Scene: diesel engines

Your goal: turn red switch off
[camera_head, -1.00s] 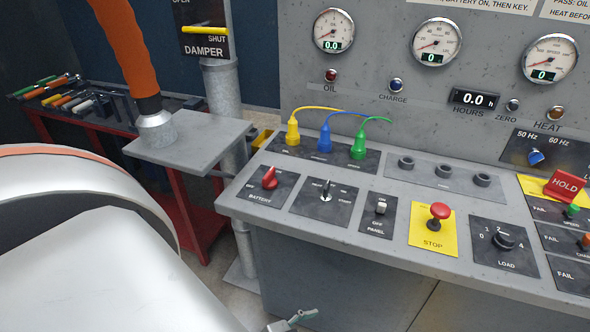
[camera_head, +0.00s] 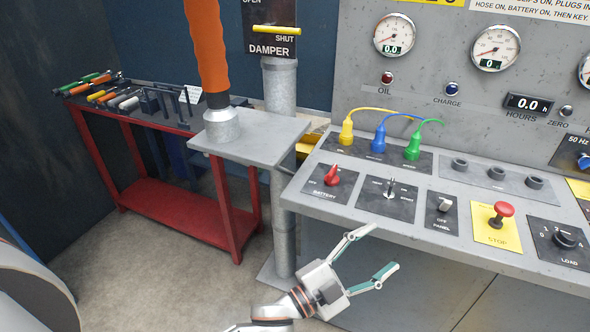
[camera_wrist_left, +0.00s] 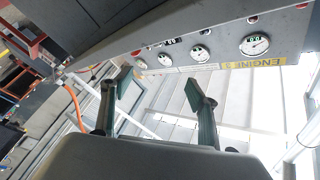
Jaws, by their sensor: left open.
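The red switch (camera_head: 332,174) is the red rotary knob on the dark BATTERY plate, at the left end of the sloped grey console (camera_head: 455,215) in the head view. My left gripper (camera_head: 382,252) is open and empty, in front of and below the console edge, to the lower right of the red switch and apart from it. In the left wrist view its two fingers (camera_wrist_left: 157,85) are spread with nothing between them. The red switch cannot be made out in that view. My right gripper is not in view.
A grey stand with an orange hose (camera_head: 208,45) is at left, near a red tool table (camera_head: 175,208).

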